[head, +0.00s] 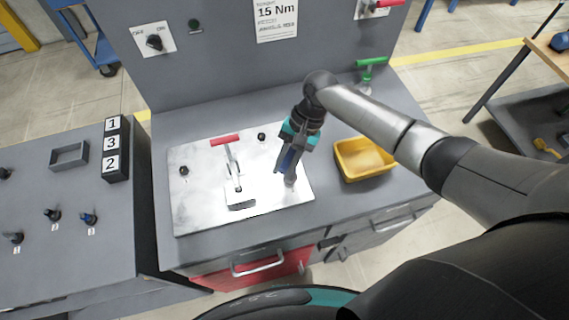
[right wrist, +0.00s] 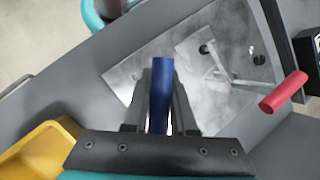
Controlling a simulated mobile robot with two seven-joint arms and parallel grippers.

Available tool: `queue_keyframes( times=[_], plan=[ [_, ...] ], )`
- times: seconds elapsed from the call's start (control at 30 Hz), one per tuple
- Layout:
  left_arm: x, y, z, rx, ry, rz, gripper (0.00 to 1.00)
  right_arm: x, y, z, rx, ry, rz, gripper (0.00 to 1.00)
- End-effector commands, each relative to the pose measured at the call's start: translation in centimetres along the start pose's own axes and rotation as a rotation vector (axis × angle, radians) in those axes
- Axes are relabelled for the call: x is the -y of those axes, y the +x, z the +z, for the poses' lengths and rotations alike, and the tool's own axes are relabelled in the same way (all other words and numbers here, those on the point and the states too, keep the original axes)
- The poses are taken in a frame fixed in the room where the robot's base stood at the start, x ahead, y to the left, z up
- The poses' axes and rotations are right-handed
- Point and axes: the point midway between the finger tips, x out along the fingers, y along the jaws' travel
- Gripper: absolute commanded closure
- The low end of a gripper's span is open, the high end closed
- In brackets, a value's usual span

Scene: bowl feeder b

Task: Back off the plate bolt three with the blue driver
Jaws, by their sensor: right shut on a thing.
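The bright metal plate (head: 205,212) lies on the grey bench, with a red-handled toggle clamp (head: 230,160) on it. Dark bolts show at its left (head: 184,170) and far (head: 262,137) corners; two dark bolts also show in the right wrist view (right wrist: 204,49). My right gripper (head: 287,160) is shut on the blue driver (right wrist: 162,85), whose handle stands between the fingers. The driver is over the plate's right side, its lower end near a grey post-like part (head: 290,181). Whether it touches a bolt there is hidden. My left gripper is not in view.
A yellow bin (head: 362,160) stands right of the plate. A green-handled item (head: 370,67) is at the bench's back right. A black block numbered 1, 3, 2 (head: 116,148) and several small tools stand on the left bench. A red drawer (head: 245,272) is below the plate.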

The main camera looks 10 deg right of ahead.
Motion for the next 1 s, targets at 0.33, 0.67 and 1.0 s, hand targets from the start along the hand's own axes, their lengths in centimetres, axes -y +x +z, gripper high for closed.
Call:
queue_keyframes(
  times=[0.33,0.67,1.0],
  plan=[
    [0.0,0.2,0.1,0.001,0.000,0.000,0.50,0.0,0.4,-0.2,0.000,0.000,-0.002,1.00],
    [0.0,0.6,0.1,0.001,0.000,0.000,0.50,-0.1,0.9,-0.4,0.000,0.000,-0.003,1.00],
    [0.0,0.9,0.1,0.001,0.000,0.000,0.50,-0.2,1.5,-0.7,0.000,-0.001,-0.002,1.00]
  ],
)
